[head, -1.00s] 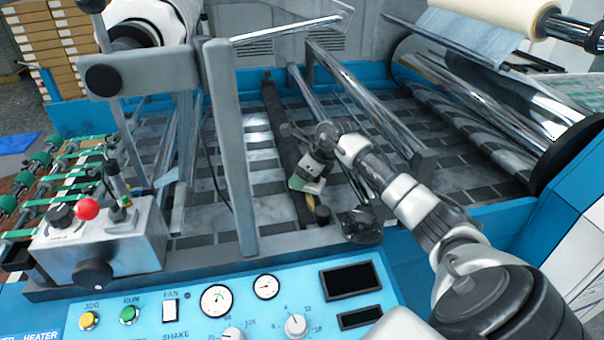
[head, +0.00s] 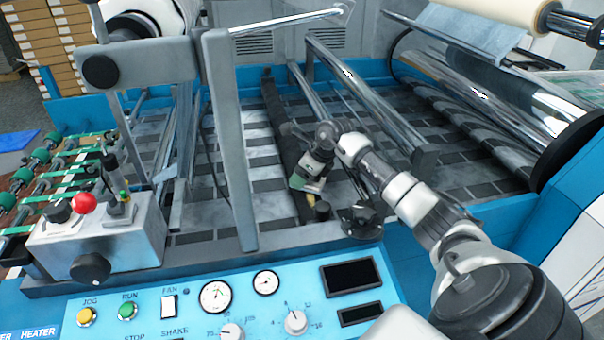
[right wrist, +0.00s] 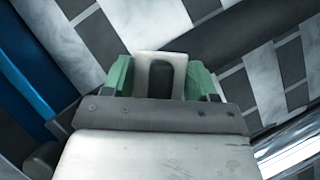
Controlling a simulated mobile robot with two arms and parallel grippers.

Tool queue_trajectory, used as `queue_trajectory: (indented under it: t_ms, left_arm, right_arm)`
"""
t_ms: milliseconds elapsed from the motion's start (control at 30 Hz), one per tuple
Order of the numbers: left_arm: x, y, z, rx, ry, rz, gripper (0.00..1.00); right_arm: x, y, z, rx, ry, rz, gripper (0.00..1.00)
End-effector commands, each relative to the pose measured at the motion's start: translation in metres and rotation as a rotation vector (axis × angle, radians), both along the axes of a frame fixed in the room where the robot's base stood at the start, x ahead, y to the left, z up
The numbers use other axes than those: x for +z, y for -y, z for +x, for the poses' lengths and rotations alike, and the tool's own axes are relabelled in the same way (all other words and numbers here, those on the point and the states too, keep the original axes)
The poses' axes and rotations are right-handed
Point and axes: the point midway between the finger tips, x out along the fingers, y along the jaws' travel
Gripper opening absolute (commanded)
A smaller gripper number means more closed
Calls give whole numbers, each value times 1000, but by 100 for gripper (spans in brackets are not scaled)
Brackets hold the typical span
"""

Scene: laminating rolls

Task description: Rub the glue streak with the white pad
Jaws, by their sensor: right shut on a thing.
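My right gripper (head: 304,186) reaches down over the dark roller (head: 280,128) in the head view. In the right wrist view its green fingers stand on both sides of a white pad (right wrist: 141,73) with a dark middle, and the gripper is shut on it. The pad is close above or on the dark roller (right wrist: 215,40); I cannot tell whether they touch. A small tan mark (head: 311,198) shows just below the gripper at the roller's near end; it may be the glue streak, which is otherwise hidden. My left gripper is not in view.
A grey upright post (head: 231,150) stands left of the roller. Shiny bars (head: 365,95) lie to its right. The blue control panel (head: 255,310) is in front, and a grey box with a red button (head: 85,203) is at the left.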

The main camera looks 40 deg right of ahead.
Motion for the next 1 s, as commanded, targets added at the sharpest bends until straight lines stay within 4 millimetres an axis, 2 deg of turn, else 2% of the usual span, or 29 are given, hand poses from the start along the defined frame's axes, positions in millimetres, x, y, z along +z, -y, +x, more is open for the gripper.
queue_trajectory:
  t_ms: [500,800,1000]
  left_arm:
    - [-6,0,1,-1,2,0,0]
    - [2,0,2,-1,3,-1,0]
    - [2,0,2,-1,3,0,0]
  right_arm:
    - [-8,0,-1,0,0,0,39]
    - [-6,-11,-21,1,0,-2,39]
    - [-6,-15,-27,1,0,1,39]
